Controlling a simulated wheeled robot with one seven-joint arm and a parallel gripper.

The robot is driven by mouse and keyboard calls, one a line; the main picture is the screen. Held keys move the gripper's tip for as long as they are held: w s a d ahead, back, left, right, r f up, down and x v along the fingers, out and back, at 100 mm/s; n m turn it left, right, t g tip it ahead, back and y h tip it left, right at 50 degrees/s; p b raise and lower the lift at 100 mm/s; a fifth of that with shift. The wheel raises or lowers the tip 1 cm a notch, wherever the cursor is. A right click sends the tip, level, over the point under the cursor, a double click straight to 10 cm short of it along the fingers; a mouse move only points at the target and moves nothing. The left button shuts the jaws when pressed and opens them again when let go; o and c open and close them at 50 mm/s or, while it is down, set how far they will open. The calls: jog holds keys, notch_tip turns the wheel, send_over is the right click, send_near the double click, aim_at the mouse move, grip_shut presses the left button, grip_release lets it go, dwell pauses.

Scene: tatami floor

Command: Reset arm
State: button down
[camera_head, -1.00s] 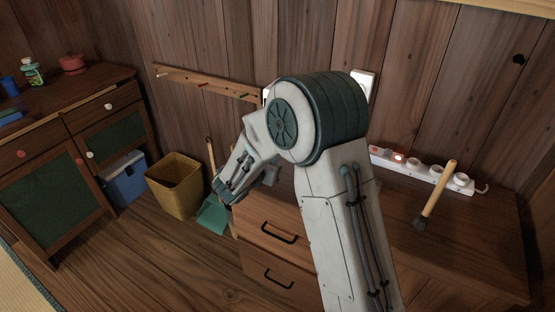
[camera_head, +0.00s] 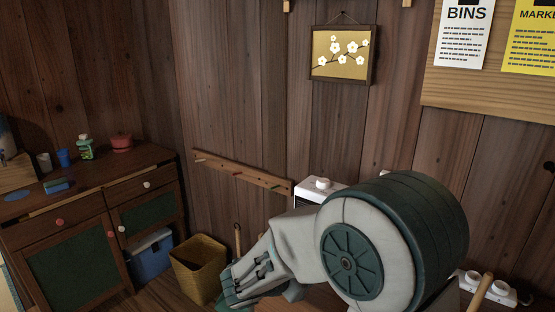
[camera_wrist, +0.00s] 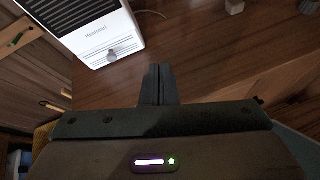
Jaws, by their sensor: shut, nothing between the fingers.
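My gripper (camera_wrist: 158,84) shows in the wrist view with its two dark fingers together and nothing between them. It points over the brown wooden cabinet top, with a white heater-like box ahead and to the left. In the head view my arm is folded across the lower right, its large green and white joint in front. The gripper end reaches down to the left, near the yellow bin, and its fingertips are not clear there.
The white box (camera_wrist: 100,35) stands on the cabinet top (camera_wrist: 215,60). A yellow bin (camera_head: 197,275) and a blue box (camera_head: 150,257) stand on the floor at left. A white power strip (camera_head: 497,290) and a wooden handle (camera_head: 479,292) are at lower right.

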jog(key=s+d+r+m+g+y+p, duration=0.2)
jog(key=s+d+r+m+g+p, duration=0.4)
jog(key=s+d+r+m, duration=0.5)
jog(key=s+a+r+m+y+p, duration=0.3)
jog(key=s+r+m+y+p, duration=0.2)
jog(key=m, duration=0.8)
jog(key=shift+s+r+m+y+p, duration=0.4)
jog(key=shift+s+y, duration=0.6)
jog(key=shift+s, duration=1.15)
